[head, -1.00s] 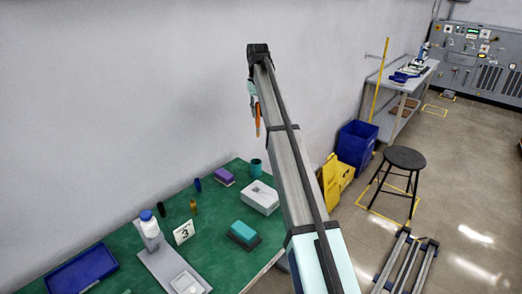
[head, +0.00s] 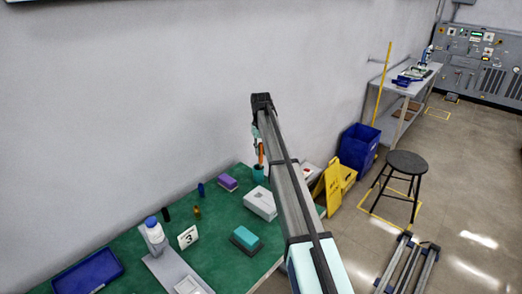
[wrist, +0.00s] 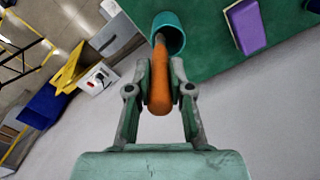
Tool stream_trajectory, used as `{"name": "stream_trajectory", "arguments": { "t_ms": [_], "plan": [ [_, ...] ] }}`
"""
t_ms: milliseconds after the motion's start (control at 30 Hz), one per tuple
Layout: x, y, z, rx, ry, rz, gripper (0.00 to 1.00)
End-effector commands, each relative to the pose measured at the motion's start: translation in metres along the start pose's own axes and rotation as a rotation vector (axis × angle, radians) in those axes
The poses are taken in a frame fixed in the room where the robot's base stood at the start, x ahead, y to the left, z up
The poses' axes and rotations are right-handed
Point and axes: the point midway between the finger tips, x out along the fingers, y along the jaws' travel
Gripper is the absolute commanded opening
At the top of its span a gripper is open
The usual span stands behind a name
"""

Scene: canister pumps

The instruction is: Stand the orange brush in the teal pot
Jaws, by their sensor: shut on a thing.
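The orange brush (wrist: 159,82) is held between the fingers of my gripper (wrist: 161,72), which is shut on its handle. In the head view the brush (head: 261,154) is upright, directly above the teal pot (head: 259,174), and my gripper (head: 256,145) is above the pot too. In the wrist view the brush's grey far end overlaps the mouth of the teal pot (wrist: 176,38). The lower end seems to be at or just inside the rim; how deep I cannot tell. My arm partly hides the pot's right side in the head view.
On the green table (head: 205,222) near the pot are a purple block (head: 228,183), a white box (head: 261,204) and a teal block (head: 245,238). Small dark, blue and amber bottles and a number sign (head: 188,237) stand farther left. The wall is close behind.

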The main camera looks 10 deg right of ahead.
Motion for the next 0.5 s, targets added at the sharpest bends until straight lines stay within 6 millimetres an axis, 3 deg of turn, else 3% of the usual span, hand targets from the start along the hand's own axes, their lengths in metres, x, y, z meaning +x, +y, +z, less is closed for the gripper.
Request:
{"name": "stream_trajectory", "arguments": {
  "t_ms": [500],
  "plan": [
    [0.0103,-0.0001,0.0003,0.000,-0.001,0.000,0.00]
  ]
}}
